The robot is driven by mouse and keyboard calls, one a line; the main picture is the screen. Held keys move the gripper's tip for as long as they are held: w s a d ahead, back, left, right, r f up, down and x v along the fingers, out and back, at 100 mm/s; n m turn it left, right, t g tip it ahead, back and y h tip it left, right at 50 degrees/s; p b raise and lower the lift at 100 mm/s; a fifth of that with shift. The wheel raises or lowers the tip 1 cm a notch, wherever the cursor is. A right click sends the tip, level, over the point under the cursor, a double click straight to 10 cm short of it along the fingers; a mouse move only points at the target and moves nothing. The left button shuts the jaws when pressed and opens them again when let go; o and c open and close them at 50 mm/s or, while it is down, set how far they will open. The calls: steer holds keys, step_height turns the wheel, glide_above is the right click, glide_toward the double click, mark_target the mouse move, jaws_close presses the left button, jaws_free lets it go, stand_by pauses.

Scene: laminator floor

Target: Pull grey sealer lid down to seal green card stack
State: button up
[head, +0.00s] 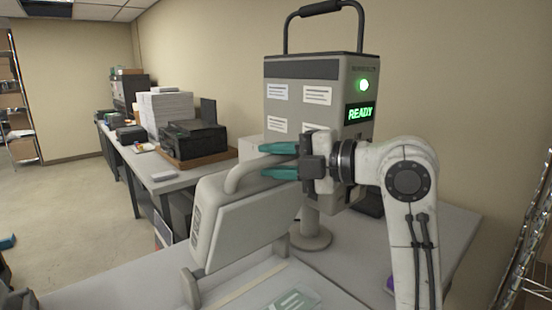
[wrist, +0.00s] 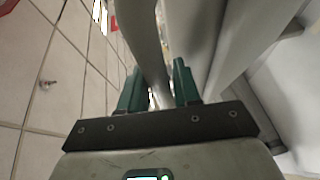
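The grey sealer lid (head: 243,228) is raised and tilted above its base in the head view. A curved grey handle (head: 236,178) runs along its top. My gripper (head: 266,161) has its teal fingers above and below the handle's right part. In the wrist view, the handle (wrist: 147,45) passes between the fingers of my gripper (wrist: 158,88). A gap shows beside the handle, so the fingers look open around it. The green card stack (head: 294,301) lies under the raised lid, at the bottom edge, partly cut off.
A grey machine (head: 320,95) with a lit READY sign stands behind my gripper on a post. The worktable (head: 440,240) has free room at right. A metal rack (head: 535,240) stands at the right edge. Printers and paper stacks (head: 168,112) fill the left table.

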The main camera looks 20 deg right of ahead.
jaws_close()
steer(key=shift+f, duration=0.1)
